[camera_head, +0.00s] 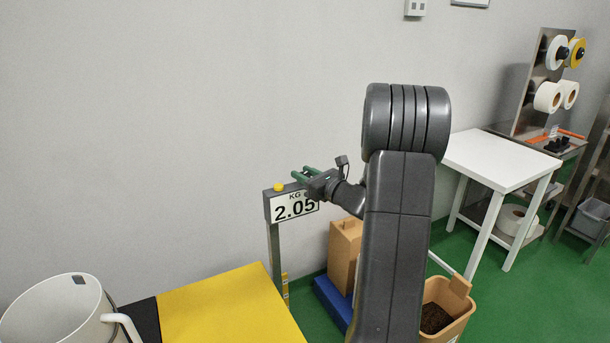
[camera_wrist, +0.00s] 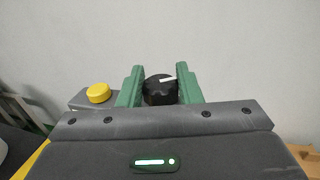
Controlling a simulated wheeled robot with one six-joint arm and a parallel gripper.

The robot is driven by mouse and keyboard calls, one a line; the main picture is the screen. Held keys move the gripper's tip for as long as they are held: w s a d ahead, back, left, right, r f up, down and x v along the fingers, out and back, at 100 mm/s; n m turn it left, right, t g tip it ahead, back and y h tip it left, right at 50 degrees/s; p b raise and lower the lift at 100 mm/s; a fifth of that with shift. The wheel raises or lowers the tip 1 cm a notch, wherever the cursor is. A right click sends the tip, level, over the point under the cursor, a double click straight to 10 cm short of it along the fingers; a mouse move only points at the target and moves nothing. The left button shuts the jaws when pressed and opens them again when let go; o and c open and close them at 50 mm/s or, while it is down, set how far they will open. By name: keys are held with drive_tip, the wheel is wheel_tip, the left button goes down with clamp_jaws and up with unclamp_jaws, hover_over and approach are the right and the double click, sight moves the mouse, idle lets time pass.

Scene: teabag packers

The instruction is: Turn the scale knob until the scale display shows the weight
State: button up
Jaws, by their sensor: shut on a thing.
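The scale display (camera_head: 294,206) stands on a post in the middle of the head view and reads 2.05 under "KG". My gripper (camera_head: 306,175) is at the top of the display, toward its right side. In the wrist view, the black scale knob (camera_wrist: 160,91) with a white pointer mark sits between the green fingers of my gripper (camera_wrist: 160,87). The gripper is shut on the knob. The pointer mark points to the right and slightly up. In the head view the knob cannot be made out behind the gripper.
A yellow button (camera_head: 279,187) is on top of the display housing, left of my gripper. A yellow-topped surface (camera_head: 228,309) and a white container (camera_head: 62,315) are at lower left. A white table (camera_head: 500,158) is at right.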

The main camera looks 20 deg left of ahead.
drive_tip(key=shift+g, duration=0.3)
drive_tip(key=n+g+y+p, duration=0.1)
drive_tip(key=n+g, duration=0.1)
drive_tip(key=g, duration=0.1)
drive_tip(key=n+g+y, duration=0.1)
drive_tip(key=n+g, duration=0.2)
drive_tip(key=g, duration=0.1)
drive_tip(key=shift+w+p, duration=0.1)
drive_tip(key=shift+p, duration=0.3)
drive_tip(key=shift+n+g+h+p, duration=0.2)
drive_tip(key=shift+n+g+p, duration=0.25)
drive_tip(key=shift+n+g, duration=0.75)
drive_tip(key=shift+n+g+h+p, duration=0.2)
drive_tip(key=shift+n+g+p, duration=0.4)
drive_tip(key=shift+g, duration=1.1)
drive_tip(key=o, duration=1)
drive_tip(key=shift+c, duration=0.2)
drive_tip(key=b+v, duration=0.3)
drive_tip(key=v, duration=1.1)
